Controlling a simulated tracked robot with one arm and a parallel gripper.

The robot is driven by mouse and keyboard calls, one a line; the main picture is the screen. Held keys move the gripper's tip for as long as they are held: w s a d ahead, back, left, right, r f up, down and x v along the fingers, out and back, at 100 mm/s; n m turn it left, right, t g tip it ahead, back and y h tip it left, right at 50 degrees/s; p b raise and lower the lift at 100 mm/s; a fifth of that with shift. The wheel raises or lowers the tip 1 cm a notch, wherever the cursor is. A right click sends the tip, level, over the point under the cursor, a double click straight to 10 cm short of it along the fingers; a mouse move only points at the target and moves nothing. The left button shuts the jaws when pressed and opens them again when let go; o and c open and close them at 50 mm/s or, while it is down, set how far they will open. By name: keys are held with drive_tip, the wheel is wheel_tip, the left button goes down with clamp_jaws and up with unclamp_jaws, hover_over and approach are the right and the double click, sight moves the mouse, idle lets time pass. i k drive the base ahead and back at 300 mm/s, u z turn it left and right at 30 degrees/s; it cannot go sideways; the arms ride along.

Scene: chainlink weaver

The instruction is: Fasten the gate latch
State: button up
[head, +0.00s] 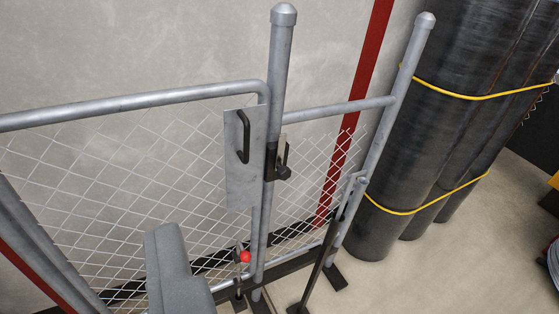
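The chain-link gate (130,97) has a grey tube frame and fills the left and middle of the head view. A metal plate (240,185) with a black pull handle (243,138) is fixed at its right edge. The black latch (281,166) is beside the plate, at the capped post (281,60). I cannot tell from this angle whether its parts are engaged. The gate edge appears close to the post. A smooth grey block at the bottom left of centre looks like part of my arm. No gripper fingers show.
A red ball knob (246,257) is low near the post. A fixed mesh panel (310,150) runs to a second post (385,125) with a dark slanted brace (327,250). Dark rolls (450,110) with yellow straps stand at the right. Some floor is clear there.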

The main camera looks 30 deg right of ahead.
sight(284, 173)
drive_tip(key=k, duration=1.15)
drive_tip(key=z, duration=0.45)
drive_tip(key=i, duration=1.8)
drive_tip(key=u, duration=0.45)
